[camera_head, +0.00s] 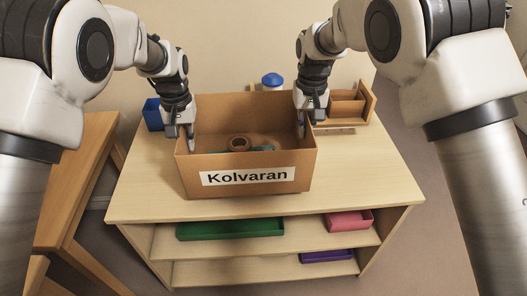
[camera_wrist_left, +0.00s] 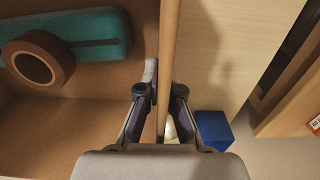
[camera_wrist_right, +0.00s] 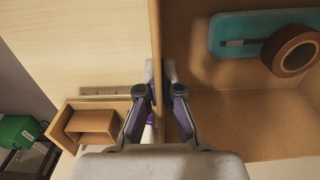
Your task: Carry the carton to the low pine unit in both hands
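The brown open carton (camera_head: 250,160), labelled "Kolvaran", is level over the top of the low pine unit (camera_head: 140,195). I cannot tell whether its base touches the top. A brown tape roll (camera_wrist_left: 38,62) and a teal case (camera_wrist_left: 98,35) lie inside the carton. My left gripper (camera_head: 190,140) has its fingers on both sides of the carton's left wall, closed on it. My right gripper (camera_head: 301,124) is closed the same way on the right wall, which shows in the right wrist view (camera_wrist_right: 155,40).
Behind the carton are a blue box (camera_head: 152,114), a blue-lidded jar (camera_head: 272,80) and a wooden organiser (camera_head: 348,108). Green (camera_head: 230,229), pink (camera_head: 349,221) and purple (camera_head: 327,256) trays sit on the shelves below. A wooden table (camera_head: 75,180) stands at the left. The unit's top is bare at front right.

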